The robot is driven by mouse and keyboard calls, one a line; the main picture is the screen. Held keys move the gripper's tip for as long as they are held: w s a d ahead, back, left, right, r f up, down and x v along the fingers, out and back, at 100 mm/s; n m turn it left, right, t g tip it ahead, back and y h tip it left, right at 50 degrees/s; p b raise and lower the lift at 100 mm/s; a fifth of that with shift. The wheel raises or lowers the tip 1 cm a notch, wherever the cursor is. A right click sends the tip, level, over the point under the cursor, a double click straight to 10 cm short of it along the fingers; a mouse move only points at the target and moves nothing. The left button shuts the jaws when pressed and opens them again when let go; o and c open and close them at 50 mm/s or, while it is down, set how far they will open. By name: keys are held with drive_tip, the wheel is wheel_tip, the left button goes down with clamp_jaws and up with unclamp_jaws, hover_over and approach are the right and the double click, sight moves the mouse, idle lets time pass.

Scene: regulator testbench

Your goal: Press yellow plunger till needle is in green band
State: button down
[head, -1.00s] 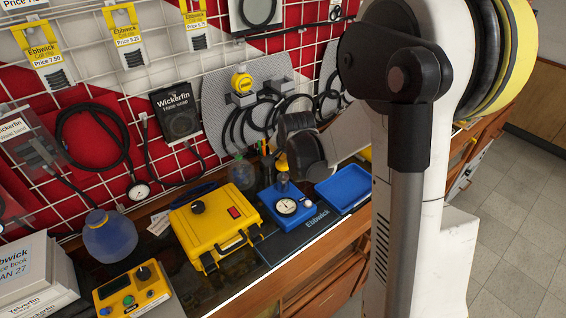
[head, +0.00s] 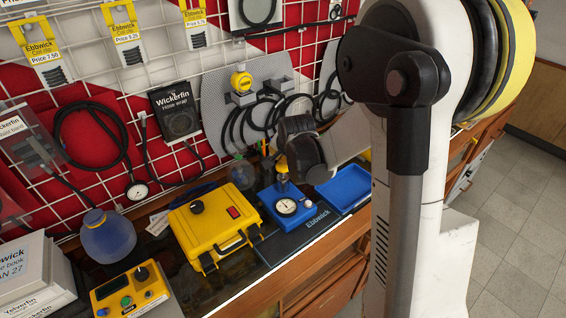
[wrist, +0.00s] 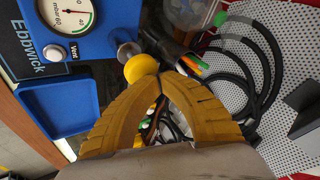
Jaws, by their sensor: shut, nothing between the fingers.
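The blue gauge box (head: 272,212) stands on the bench, its round dial (head: 286,206) facing up. The wrist view shows the blue box (wrist: 104,17) with the dial (wrist: 66,14) cut off by the top edge. A green band shows on the dial's right side; I cannot tell the needle's reading. The yellow plunger (wrist: 141,67) is a round knob on a grey metal stem beside the box. My gripper (wrist: 166,82) is shut and empty, its tips right beside the knob; I cannot tell whether they touch. In the head view my arm hides most of the gripper.
A white vent button (wrist: 56,53) is on the box. An empty blue tray (head: 343,188) lies to its right and a yellow case (head: 215,222) to its left. Black hoses (wrist: 262,65) hang on the pegboard close by. A dark Ebbwick mat (head: 305,236) lies in front.

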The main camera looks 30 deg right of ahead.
drive_tip(key=shift+f+b, duration=0.85)
drive_tip(key=shift+f, duration=0.1)
idle(0.6)
drive_tip(key=shift+r, duration=0.1)
drive_tip(key=shift+r+p, duration=1.4)
drive_tip(key=shift+r, duration=0.55)
wheel_tip(320, 180, up, 5)
drive_tip(key=p, duration=0.3)
drive_tip(key=shift+p, duration=0.35)
drive_tip(key=s+a+f+n+b, duration=0.1)
drive_tip(key=s+a+n+b, duration=0.4)
drive_tip(key=s, duration=0.8)
drive_tip(key=s+a+f+n+y+b, duration=0.1)
drive_tip(key=s+a+n+b, duration=0.5)
drive_tip(key=s, duration=0.7)
drive_tip(key=shift+s+a+y, duration=0.3)
drive_tip(key=shift+s+a, duration=0.05)
drive_tip(key=shift+a, duration=0.35)
